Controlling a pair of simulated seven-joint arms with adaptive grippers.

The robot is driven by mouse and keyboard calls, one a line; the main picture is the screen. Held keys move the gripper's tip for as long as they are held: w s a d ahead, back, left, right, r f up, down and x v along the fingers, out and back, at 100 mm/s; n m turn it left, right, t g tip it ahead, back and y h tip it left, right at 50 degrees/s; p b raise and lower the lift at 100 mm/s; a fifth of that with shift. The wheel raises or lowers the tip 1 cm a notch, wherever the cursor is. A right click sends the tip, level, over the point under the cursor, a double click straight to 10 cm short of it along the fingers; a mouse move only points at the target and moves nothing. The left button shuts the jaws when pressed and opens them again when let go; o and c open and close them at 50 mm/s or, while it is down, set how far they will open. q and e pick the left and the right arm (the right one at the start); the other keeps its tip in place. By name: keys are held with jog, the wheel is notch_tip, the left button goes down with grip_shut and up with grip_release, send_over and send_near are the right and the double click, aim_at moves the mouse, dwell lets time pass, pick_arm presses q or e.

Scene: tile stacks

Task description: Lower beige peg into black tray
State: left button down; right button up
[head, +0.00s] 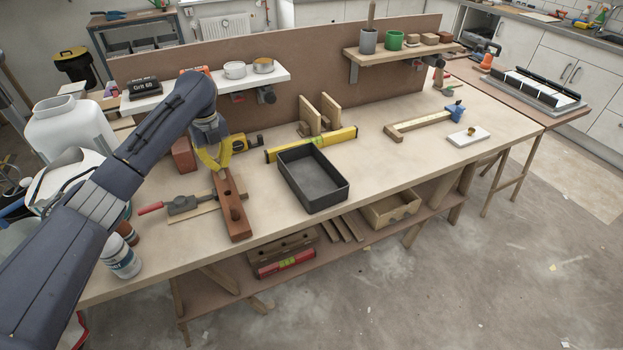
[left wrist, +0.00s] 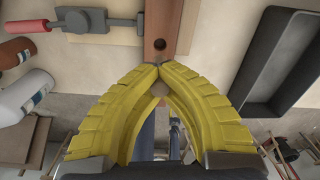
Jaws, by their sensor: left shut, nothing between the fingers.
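The black tray (head: 330,201) stands empty on the workbench, right of my left gripper. Part of it shows at the right of the left wrist view (left wrist: 262,98). My left gripper (head: 221,169) has yellow fingers, shut tip to tip with nothing held, over the far part of a reddish-brown wooden block (head: 235,215) with holes. In the left wrist view the closed fingertips (left wrist: 160,66) are just below a dark round hole in this block (left wrist: 168,18). I cannot make out a beige peg; a small tan patch shows between the fingers, but I cannot tell what it is. My right gripper is out of view.
A yellow level (head: 310,145) lies behind the tray. A red-handled tool (head: 180,205) lies left of the block, and bottles stand further left. A wooden clamp (head: 420,123) and white slab (head: 468,137) are at the right.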

pick_arm(q)
jog(key=d+r, duration=0.4)
jog(key=d, duration=1.1)
send_over(320, 195)
jog(key=shift+f, duration=2.15)
jog(key=shift+f, duration=2.4)
jog(key=shift+f, duration=1.95)
